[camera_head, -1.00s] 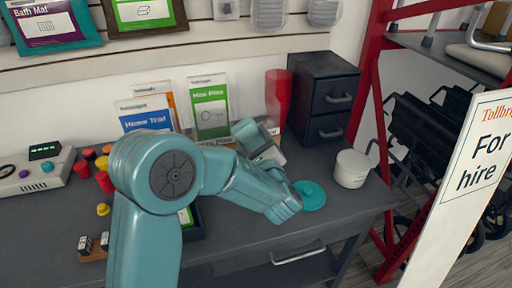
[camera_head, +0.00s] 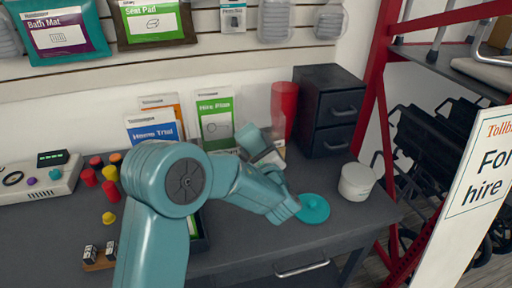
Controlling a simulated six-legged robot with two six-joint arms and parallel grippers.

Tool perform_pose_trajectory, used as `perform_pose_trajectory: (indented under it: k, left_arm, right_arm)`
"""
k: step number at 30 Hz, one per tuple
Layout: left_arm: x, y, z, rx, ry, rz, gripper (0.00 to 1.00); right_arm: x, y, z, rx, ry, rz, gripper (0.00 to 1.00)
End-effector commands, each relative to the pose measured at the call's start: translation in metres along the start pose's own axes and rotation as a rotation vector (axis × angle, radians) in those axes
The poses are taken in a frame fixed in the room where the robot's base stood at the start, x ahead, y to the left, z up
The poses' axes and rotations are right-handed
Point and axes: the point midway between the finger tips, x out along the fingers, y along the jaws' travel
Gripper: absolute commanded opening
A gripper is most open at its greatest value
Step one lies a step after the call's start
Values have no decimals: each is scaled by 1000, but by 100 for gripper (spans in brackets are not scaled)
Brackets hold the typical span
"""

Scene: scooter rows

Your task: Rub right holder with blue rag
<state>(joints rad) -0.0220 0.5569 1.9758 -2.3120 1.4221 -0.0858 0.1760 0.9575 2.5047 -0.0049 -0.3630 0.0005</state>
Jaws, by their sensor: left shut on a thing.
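The right leaflet holder, with green-and-white "Hire Plan" leaflets (camera_head: 215,122), stands at the back of the desk against the wall. The left holder, with blue "Home Trial" leaflets (camera_head: 155,127), stands beside it. My left arm reaches in from the bottom and bends back toward the wall. My left gripper (camera_head: 262,150) is shut, close to the right of the "Hire Plan" holder. A small blue-grey piece at its tip looks like the blue rag; its edges are hard to make out. I cannot tell whether it touches the holder. My right gripper is out of view.
A round teal disc (camera_head: 313,208) lies on the desk beside my forearm. A white tub (camera_head: 356,182), a red cup stack (camera_head: 284,108) and a dark drawer unit (camera_head: 329,110) stand to the right. A control box (camera_head: 38,178) and several coloured knobs sit at left.

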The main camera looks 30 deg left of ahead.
Motion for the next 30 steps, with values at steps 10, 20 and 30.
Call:
perform_pose_trajectory:
  k: [10,20,30]
  left_arm:
    - [7,0,0,0,-1,0,39]
    - [14,0,0,0,0,1,39]
    - [19,0,0,0,0,0,39]
  right_arm:
    - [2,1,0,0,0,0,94]
    - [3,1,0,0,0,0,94]
    - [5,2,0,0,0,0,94]
